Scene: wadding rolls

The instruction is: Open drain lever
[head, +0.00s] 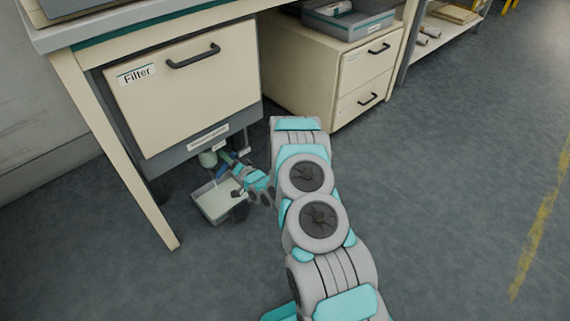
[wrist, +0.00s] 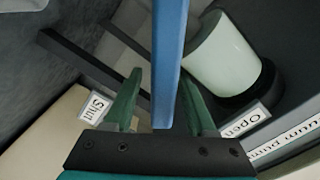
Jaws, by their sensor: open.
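The blue drain lever (wrist: 168,60) runs down the middle of the wrist view, between the two green fingers of my gripper (wrist: 161,88). The fingers are open, with a gap visible on the lever's left side; I cannot tell whether the right finger touches it. An "Open" label (wrist: 245,120) is to the lever's right and a "Shut" label (wrist: 96,107) to its left. In the head view my gripper (head: 232,165) is under the Filter cabinet (head: 185,90), where the lever is small and mostly hidden.
A pale cylinder (wrist: 222,55) with a dark collar is close to the lever's right. A shallow tray (head: 205,207) sits on the floor below. A table leg (head: 150,205) stands to the left and a drawer unit (head: 310,80) to the right. Open floor lies in front.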

